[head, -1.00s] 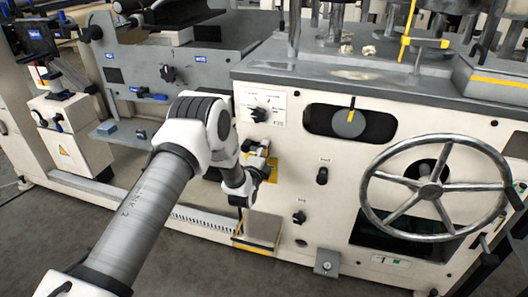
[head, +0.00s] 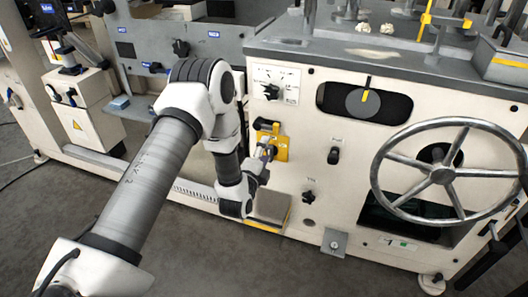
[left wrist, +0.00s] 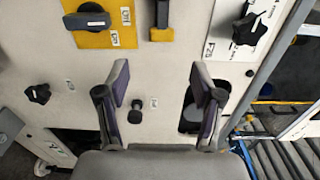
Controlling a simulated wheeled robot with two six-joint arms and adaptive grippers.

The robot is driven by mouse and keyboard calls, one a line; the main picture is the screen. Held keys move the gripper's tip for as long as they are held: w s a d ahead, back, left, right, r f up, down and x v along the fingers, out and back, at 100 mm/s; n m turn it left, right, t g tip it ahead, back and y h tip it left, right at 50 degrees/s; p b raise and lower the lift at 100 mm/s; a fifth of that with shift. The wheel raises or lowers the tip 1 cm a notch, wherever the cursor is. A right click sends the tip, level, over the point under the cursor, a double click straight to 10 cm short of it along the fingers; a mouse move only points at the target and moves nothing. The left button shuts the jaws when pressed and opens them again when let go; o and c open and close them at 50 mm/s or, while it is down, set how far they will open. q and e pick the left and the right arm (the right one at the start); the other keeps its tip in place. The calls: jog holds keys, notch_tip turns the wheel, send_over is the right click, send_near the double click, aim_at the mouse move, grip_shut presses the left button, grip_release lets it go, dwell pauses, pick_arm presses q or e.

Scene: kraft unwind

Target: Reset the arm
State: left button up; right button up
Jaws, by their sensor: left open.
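My left gripper (head: 264,156) is in front of the cream machine panel (head: 320,185), close to a yellow plate (head: 282,148). It partly covers the plate from the head. In the left wrist view the two fingers of the gripper (left wrist: 158,80) are spread apart with nothing between them. The yellow plate with a black knob (left wrist: 87,18) shows at the top left there, beyond the fingertips and apart from them. My right gripper is in neither view.
A large metal handwheel (head: 443,175) stands out from the panel at the right. A rotary switch on a white plate (head: 275,90) and black knobs (head: 334,155) also project. Grey floor (head: 200,260) lies open in front of the machine.

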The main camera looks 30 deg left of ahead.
pick_arm(q)
jog(key=shift+s, duration=0.15)
dwell(0.3)
jog(key=s+d+f+n+g+h, duration=0.25)
jog(key=s+d+f+g, duration=0.6)
jog(key=s+f, duration=0.65)
jog(key=s+d+f+n+g+h, duration=0.1)
jog(key=s+d+f+n+g, duration=0.15)
jog(key=s, duration=0.25)
jog(key=s+d+f+n+g+h, duration=0.1)
jog(key=s+d+f+n+g, duration=0.1)
jog(key=s+f, duration=0.3)
jog(key=s+r+n+g, duration=0.1)
jog(key=s+n+g, duration=0.4)
jog(key=s+n, duration=0.55)
notch_tip(320, 180, up, 18)
jog(key=m+p, duration=0.1)
jog(key=p, duration=1.7)
jog(key=shift+s+r, duration=0.15)
jog(key=shift+s, duration=0.3)
jog(key=shift+m+y, duration=0.25)
